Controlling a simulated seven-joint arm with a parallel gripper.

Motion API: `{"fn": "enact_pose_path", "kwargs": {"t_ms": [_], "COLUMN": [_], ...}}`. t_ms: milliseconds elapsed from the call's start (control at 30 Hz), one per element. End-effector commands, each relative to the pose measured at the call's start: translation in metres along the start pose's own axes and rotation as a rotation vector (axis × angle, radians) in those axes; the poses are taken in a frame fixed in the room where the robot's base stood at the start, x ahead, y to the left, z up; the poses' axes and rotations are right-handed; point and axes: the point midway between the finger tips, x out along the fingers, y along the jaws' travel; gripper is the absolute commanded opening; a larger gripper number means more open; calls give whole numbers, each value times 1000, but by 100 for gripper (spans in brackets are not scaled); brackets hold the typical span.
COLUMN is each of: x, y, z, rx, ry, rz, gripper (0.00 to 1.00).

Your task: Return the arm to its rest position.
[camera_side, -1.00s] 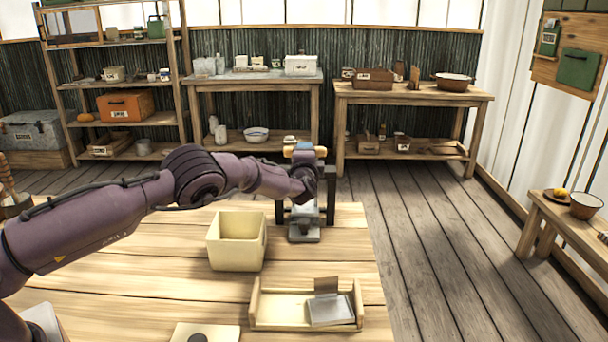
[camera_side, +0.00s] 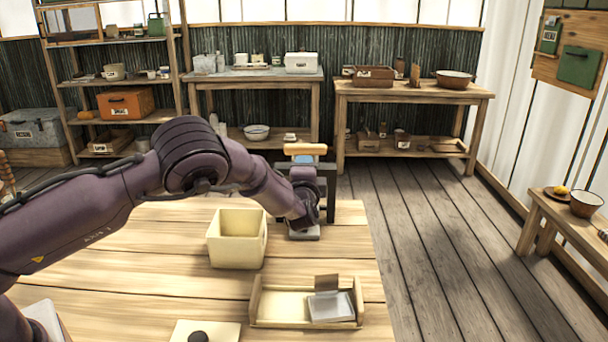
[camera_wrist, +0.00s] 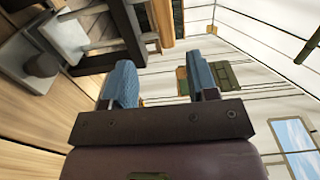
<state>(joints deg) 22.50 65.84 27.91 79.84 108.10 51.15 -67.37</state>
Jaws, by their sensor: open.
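My gripper (camera_side: 304,161) is at the far right corner of the wooden work table (camera_side: 180,290), level with the wooden handle (camera_side: 305,149) of a dark-framed press (camera_side: 331,192). In the wrist view my gripper (camera_wrist: 163,82) shows two blue fingertips, spread apart with nothing between them.
A cream bin (camera_side: 237,257) stands left of the press. In front, a shallow wooden tray (camera_side: 270,323) holds a grey, clear-looking block (camera_side: 331,307). A pale board with a dark knob (camera_side: 198,338) lies at the front edge. Shelves and benches stand at the back.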

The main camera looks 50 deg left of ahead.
Motion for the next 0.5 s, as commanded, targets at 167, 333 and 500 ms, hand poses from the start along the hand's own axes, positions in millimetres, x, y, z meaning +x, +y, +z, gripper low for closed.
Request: {"fn": "enact_pose_path", "kwargs": {"t_ms": [167,333,500], "x": [0,-11,-40], "y": [1,26,20], "z": [1,44,95], "rx": [61,170,146], "ry": [-7,-167,-367], "rz": [3,127,334], "gripper": [53,53,53]}}
